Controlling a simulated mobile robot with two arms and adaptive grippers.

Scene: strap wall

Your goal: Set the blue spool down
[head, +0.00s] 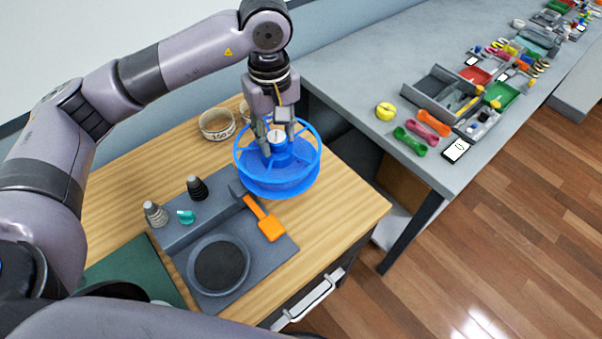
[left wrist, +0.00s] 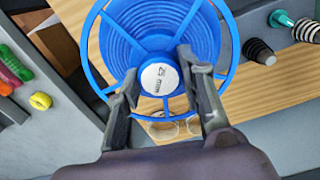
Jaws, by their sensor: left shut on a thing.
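The blue spool (head: 282,182) is in the head view over the right part of the wooden bench top (head: 345,203), its spoked flange facing up. My left gripper (head: 279,145) comes down on it from above and is shut on its hub. In the left wrist view, the spool (left wrist: 165,35) fills the upper middle, and a white round label with print sits at its hub. The left fingers (left wrist: 160,95) stand on either side of that hub. I cannot tell whether the spool's underside touches the bench. My right gripper is not seen.
A grey tray (head: 283,257) with a round dark pad and an orange-handled tool (head: 265,220) lies just in front of the spool. Dark and grey cones (head: 197,188) stand left. A labelled round container (head: 216,124) is behind. A cluttered grey table (head: 350,75) stands right.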

